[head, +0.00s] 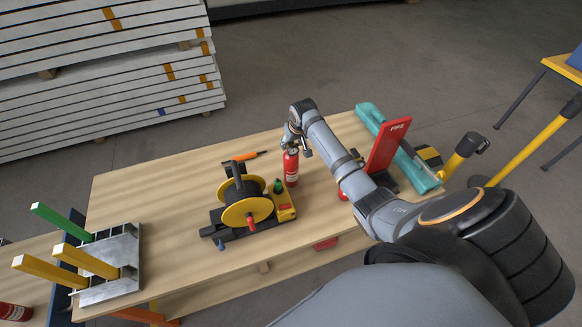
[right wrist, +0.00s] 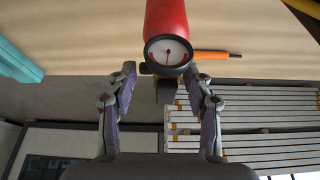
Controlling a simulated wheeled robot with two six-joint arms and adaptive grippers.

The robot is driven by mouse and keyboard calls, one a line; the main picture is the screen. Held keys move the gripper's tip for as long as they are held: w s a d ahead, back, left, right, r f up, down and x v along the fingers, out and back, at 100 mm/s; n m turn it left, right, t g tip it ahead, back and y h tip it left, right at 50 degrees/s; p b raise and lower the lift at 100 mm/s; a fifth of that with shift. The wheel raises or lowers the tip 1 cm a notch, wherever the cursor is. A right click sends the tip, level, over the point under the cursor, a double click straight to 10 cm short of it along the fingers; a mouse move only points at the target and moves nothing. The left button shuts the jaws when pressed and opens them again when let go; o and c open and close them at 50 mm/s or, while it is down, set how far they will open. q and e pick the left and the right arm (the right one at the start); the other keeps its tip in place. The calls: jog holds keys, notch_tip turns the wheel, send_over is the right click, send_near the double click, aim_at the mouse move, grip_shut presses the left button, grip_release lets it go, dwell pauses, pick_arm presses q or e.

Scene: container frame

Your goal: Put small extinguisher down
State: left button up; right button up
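A small red extinguisher (head: 291,170) appears to stand upright on the wooden table, near its far edge. Its red body (right wrist: 166,18) also shows in the right wrist view, with the round white gauge facing the camera. My right gripper (head: 294,143) is at the top of the extinguisher. In the right wrist view its fingers (right wrist: 160,90) are spread, with visible gaps on both sides of the dark valve part between them. A red stand with white lettering (head: 390,143) is on the table to the right. My left gripper is not in view.
A yellow-and-black reel (head: 240,208) stands close left of the extinguisher. An orange tool (head: 245,156) lies behind it. A teal bar (head: 370,115) lies along the table's right end. A metal rack (head: 122,262) is at the left. The tabletop (head: 160,195) between rack and reel is bare.

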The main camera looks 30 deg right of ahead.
grip_shut()
jog(key=shift+w+r, duration=0.1)
jog(key=shift+r, duration=0.1)
